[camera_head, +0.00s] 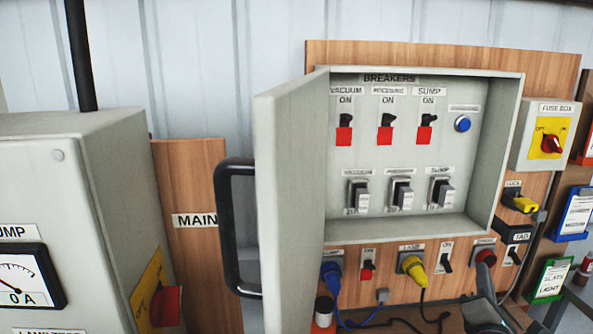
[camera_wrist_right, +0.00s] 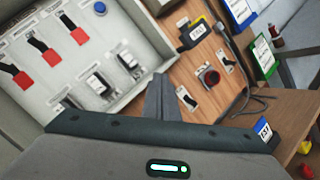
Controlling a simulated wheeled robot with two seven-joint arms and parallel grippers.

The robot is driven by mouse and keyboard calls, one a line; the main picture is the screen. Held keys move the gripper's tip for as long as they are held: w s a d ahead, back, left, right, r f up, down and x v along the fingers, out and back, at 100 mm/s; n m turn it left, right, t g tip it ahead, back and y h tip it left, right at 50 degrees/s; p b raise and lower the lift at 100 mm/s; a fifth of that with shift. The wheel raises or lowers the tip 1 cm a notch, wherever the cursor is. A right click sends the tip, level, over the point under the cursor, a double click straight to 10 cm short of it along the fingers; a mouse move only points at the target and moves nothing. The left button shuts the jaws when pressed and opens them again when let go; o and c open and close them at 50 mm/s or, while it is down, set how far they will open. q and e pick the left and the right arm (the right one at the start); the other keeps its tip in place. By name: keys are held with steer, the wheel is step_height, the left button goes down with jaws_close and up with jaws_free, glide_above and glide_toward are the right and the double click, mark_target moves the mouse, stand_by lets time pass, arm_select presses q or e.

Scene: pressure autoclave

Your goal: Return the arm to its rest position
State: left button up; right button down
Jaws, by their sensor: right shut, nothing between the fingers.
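My right gripper (camera_head: 485,285) shows at the bottom right of the head view, in front of the lower edge of the wooden board. In the right wrist view its fingers (camera_wrist_right: 160,98) are together with nothing between them. They appear over the wooden board below the breaker box. My left gripper is in neither view.
The grey breaker box (camera_head: 508,140) stands open, its door (camera_head: 290,200) swung out to the left with a black handle (camera_head: 230,228). A red button (camera_head: 486,257) and yellow plug (camera_head: 412,268) are near my right gripper. A grey pump cabinet (camera_head: 125,190) stands left.

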steer(key=s+a+f+m+g+y, duration=0.1)
steer(key=s+a+f+m+g, duration=0.15)
steer(key=s+f, duration=0.4)
steer(key=s+a+f+m+g+y, duration=0.1)
steer(key=s+a+f+m+g, duration=0.2)
steer(key=f, duration=0.6)
steer(key=s+a+f+m+g+y, duration=0.1)
steer(key=s+f+m+g, duration=0.1)
steer(key=s+f+m, duration=0.4)
steer(key=s+a+f+m+g+y, duration=0.25)
steer(key=s+a+f, duration=0.2)
steer(key=s, duration=0.25)
steer(key=s+a+f+m+g+y, duration=0.1)
steer(key=s+a+f+m+g, duration=0.15)
steer(key=s+f, duration=0.4)
steer(key=s+a+f+m+g+y, duration=0.1)
steer(key=s+a+f+m+g, duration=0.25)
steer(key=s, duration=0.55)
step_height(320, 180, down, 29)
steer(key=a+b, duration=0.1)
steer(key=b, duration=0.2)
steer(key=s+d+f+b, duration=0.3)
steer(key=s+f, duration=1.6)
steer(key=f, duration=0.2)
steer(key=shift+f+g, duration=0.2)
steer(key=shift+g, duration=0.2)
